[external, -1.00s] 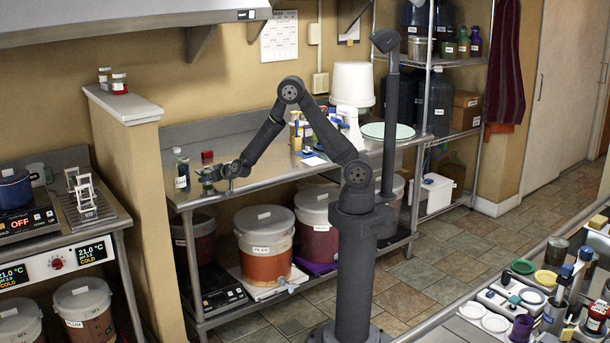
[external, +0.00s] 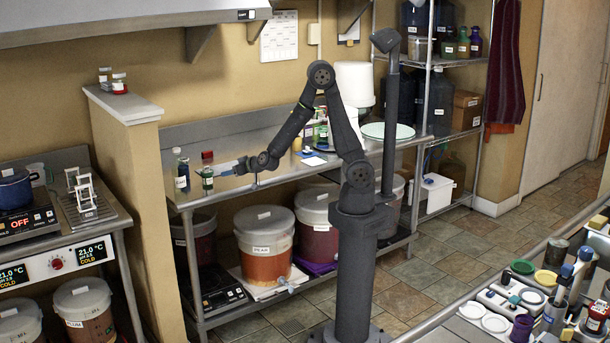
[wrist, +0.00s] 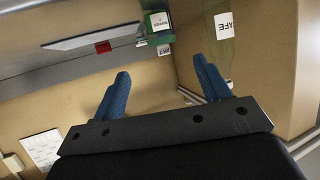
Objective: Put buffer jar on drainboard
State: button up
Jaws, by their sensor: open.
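Two small bottles stand at the left end of the steel back counter: a dark one with a white label (external: 182,172) and a green one (external: 207,177) with a red patch above it. I cannot read which is the buffer jar. A green labelled jar (wrist: 160,28) also shows at the top of the wrist view, beyond the fingers. My gripper (external: 224,169) has blue fingers, spread apart and empty, just right of the green bottle; in the wrist view the gap between them (wrist: 163,83) is clear. A grooved board, apparently the drainboard (external: 98,214), lies on the left counter under white racks.
A partition (external: 133,150) with small jars on top separates the two counters. A hot plate with a blue pot (external: 15,190) is left of the grooved board. A white bucket (external: 354,85) and round plate (external: 388,131) stand at the back counter's right.

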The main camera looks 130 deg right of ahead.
dwell(0.4)
send_near(211, 177)
jog(key=shift+n+t, duration=0.3)
jog(key=shift+t, duration=0.1)
jog(key=x, duration=0.2)
jog(key=f+x, duration=0.1)
jog(key=x, duration=0.2)
jog(key=shift+d, duration=0.15)
jog(key=shift+r+x, duration=0.15)
jog(key=shift+x, duration=1.2)
jog(key=shift+r+x, duration=0.1)
jog(key=shift+x, duration=1.25)
jog(key=shift+s+d, duration=0.15)
jog(key=shift+c, duration=0.4)
jog(key=c, duration=1.2)
